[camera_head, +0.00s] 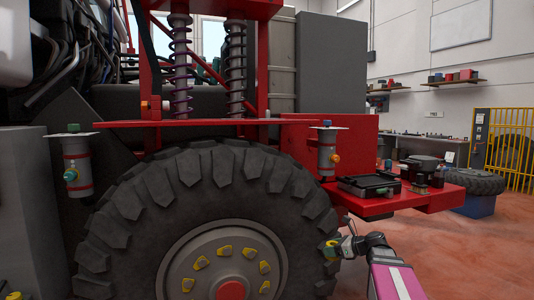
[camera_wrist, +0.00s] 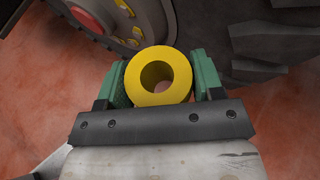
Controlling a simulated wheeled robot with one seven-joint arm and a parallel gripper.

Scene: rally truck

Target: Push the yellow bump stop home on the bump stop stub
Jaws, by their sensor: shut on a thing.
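The yellow bump stop (camera_wrist: 158,54) is a thick ring with a round hole through it, seen nearly end-on in the wrist view. My gripper (camera_wrist: 161,82) is shut on it, with one green jaw on each side. Two grey cylinders with red bands hang from plates, one right (camera_head: 327,160) and one left (camera_head: 77,172) of the tyre. I cannot tell whether either carries the stub. The bump stop is apart from both.
The large black tyre (camera_head: 130,205) fills the middle, close beside my gripper. A red deck (camera_head: 440,197) with a black tray (camera_head: 369,186) juts out above and right. Coil springs (camera_head: 181,70) stand above the tyre. Open reddish floor (camera_head: 470,260) lies to the right.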

